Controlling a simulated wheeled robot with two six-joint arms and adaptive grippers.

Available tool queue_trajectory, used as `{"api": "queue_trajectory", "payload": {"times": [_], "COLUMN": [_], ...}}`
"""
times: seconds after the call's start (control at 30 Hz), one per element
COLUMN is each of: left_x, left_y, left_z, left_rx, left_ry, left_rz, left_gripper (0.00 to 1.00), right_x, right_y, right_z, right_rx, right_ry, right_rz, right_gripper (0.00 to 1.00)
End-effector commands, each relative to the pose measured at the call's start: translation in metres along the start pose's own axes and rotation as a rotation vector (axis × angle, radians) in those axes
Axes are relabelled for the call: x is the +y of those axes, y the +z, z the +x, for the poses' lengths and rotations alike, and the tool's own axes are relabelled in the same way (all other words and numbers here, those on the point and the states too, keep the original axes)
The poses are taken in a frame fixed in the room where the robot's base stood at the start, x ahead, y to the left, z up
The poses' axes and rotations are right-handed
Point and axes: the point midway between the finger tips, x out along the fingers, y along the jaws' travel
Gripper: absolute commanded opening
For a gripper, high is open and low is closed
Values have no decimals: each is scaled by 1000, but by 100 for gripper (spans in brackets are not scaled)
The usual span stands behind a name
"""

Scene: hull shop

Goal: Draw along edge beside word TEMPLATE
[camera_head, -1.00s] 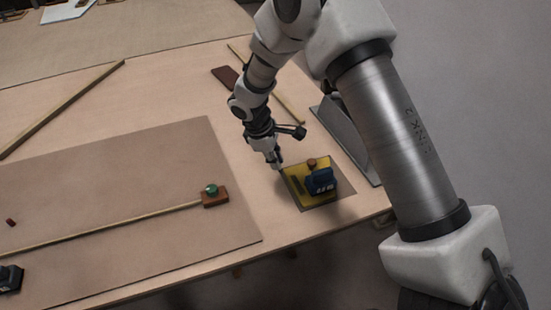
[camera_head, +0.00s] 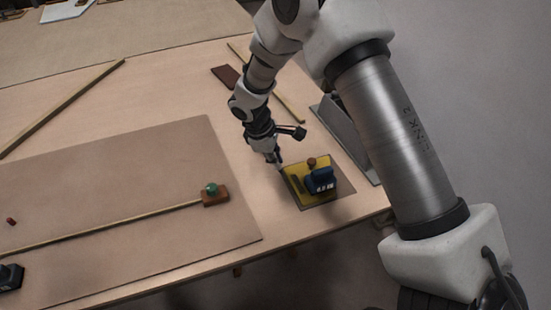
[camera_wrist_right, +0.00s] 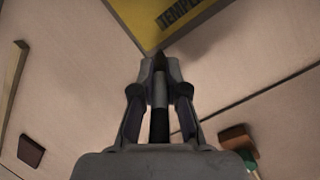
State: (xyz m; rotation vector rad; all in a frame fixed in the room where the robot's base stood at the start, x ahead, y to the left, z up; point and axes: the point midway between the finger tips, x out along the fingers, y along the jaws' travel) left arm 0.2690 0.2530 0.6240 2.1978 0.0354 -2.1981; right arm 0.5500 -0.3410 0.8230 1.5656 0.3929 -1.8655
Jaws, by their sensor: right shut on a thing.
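The yellow template (camera_head: 325,165) lies on a grey sheet (camera_head: 345,192) near the table's right edge, with a dark blue block (camera_head: 321,180) on it. In the right wrist view one corner of the template (camera_wrist_right: 148,22) shows at the top, with part of the dark word TEMPLATE (camera_wrist_right: 180,12) along its edge. My right gripper (camera_head: 277,165) is at the template's left side; its fingers (camera_wrist_right: 160,68) are shut on a slim dark marker (camera_wrist_right: 160,115). The marker's tip is hidden, so I cannot tell whether it touches the surface. My left gripper is not in view.
A brown block with a green knob (camera_head: 211,190) sits at the end of a long wooden strip (camera_head: 120,226) on a brown sheet (camera_head: 110,180). A small brown knob (camera_head: 311,162) stands by the blue block. A dark grey panel (camera_head: 345,140) lies behind the template.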

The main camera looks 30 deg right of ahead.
Motion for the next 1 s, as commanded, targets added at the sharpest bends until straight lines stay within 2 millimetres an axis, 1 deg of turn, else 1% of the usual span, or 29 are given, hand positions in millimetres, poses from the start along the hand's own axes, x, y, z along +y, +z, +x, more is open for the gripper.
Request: {"api": "queue_trajectory", "payload": {"times": [0.53, 0.83, 1.0], "left_x": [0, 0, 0], "left_y": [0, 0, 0], "left_z": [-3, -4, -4], "left_rx": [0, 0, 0], "left_ry": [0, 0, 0], "left_rz": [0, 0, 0], "left_gripper": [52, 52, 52], "right_x": [-1, -11, -13], "right_y": [0, 8, 9], "right_z": [1, 0, 0], "right_rx": [-1, -2, -1], "right_ry": [0, -2, -1], "right_rz": [0, -1, -1], "right_gripper": [0, 0, 0]}}
